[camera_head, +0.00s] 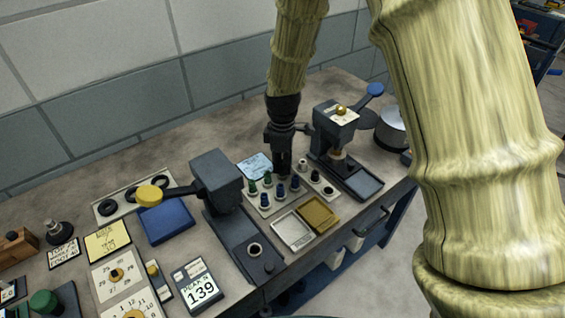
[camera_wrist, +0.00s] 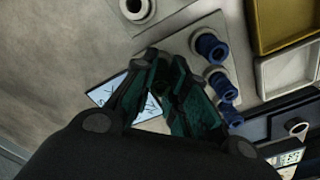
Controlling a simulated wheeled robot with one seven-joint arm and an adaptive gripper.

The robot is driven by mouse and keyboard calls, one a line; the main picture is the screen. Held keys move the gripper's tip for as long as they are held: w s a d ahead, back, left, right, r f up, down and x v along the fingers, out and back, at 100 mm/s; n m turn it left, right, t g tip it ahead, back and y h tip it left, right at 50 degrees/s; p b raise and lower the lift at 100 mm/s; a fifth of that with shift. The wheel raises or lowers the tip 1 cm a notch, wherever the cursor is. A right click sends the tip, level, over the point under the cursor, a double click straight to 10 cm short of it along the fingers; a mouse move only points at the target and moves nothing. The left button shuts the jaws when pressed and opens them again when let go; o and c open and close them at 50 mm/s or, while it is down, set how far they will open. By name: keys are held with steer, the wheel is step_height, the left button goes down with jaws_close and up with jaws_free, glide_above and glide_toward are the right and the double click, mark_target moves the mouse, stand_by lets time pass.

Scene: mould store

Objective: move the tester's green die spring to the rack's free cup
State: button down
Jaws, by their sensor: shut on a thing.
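My gripper (camera_head: 283,170) points down over the back right of a pale rack (camera_head: 274,209), its fingers closed. In the wrist view my gripper (camera_wrist: 168,80) is shut on a small dark green thing, seemingly the green die spring, mostly hidden between the fingers. The rack holds blue springs (camera_head: 265,200) along its front row; they also show in the wrist view (camera_wrist: 211,46). Green springs (camera_head: 252,188) stand in its back row. The fingers hide the rack's back right cup. I cannot tell whether the held spring touches the rack.
A dark tester (camera_head: 216,178) with a yellow-knobbed lever stands left of the rack, an empty ring on its base. Another tester (camera_head: 335,120) with a blue knob stands close at right. A second pale strip (camera_head: 319,183) carries several cups. White (camera_head: 292,231) and yellow trays (camera_head: 318,213) lie in front.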

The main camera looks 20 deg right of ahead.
steer(key=shift+f, duration=0.5)
stand_by(0.4)
steer(key=c, duration=0.9)
jaws_free()
steer(key=shift+c, duration=0.2)
steer(key=shift+r, duration=0.15)
steer(key=shift+r+p, duration=3.05)
steer(key=shift+r, duration=0.55)
